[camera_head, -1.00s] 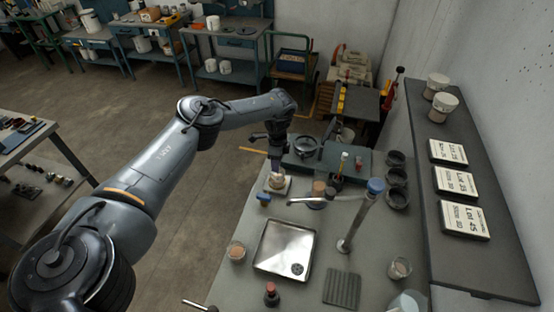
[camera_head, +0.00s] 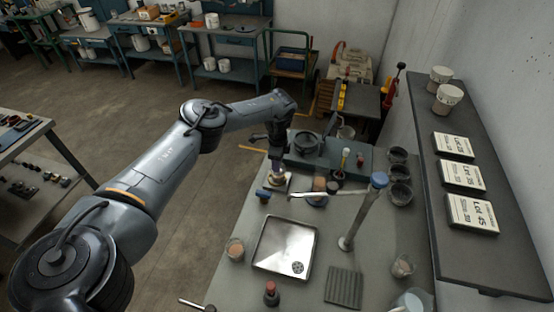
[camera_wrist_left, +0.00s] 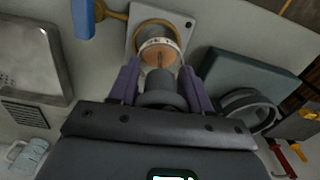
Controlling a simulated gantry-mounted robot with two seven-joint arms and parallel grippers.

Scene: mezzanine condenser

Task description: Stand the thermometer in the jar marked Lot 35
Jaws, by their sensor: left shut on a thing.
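My left gripper (camera_head: 277,179) is low over a small jar at the far end of the bench. In the left wrist view its purple fingers (camera_wrist_left: 158,84) are shut on a grey round-headed thing (camera_wrist_left: 162,97), apparently the thermometer. A thin stem runs from it towards the brown contents of the jar (camera_wrist_left: 160,36). I cannot tell how deep the stem reaches. The jar has a pale marked band that I cannot read and stands on a light square plate (camera_wrist_left: 142,15). My right gripper is not in view.
A metal tray (camera_head: 285,244) lies nearer. Lot cards, including Lot 45 (camera_head: 472,213), lie on the right shelf.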

